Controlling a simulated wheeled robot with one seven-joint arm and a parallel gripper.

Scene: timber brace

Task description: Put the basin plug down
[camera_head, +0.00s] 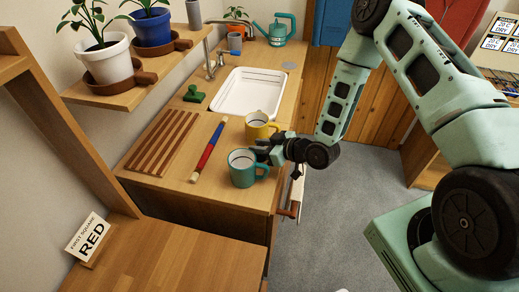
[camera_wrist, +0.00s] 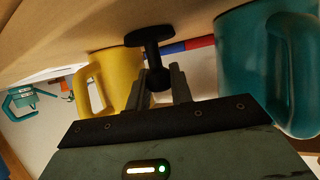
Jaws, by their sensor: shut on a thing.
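My gripper (camera_head: 264,150) is over the counter's front edge, between the yellow mug (camera_head: 258,128) and the teal mug (camera_head: 243,170). In the wrist view my gripper (camera_wrist: 159,80) is shut on the black basin plug (camera_wrist: 150,37), which has a flat disc and a narrow stem with a knob. The disc faces the wooden counter (camera_wrist: 65,35); I cannot tell whether it touches. In the head view the plug is too small and dark to separate from my gripper. The wrist view shows the yellow mug (camera_wrist: 118,75) at left and the teal mug (camera_wrist: 245,70) close at right.
The white basin (camera_head: 248,93) is set in the counter behind the mugs. A red and blue rod (camera_head: 208,150), a slatted wooden rack (camera_head: 167,143) and a green object (camera_head: 194,94) lie to the left. Some bare counter (camera_head: 225,187) shows near the front.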

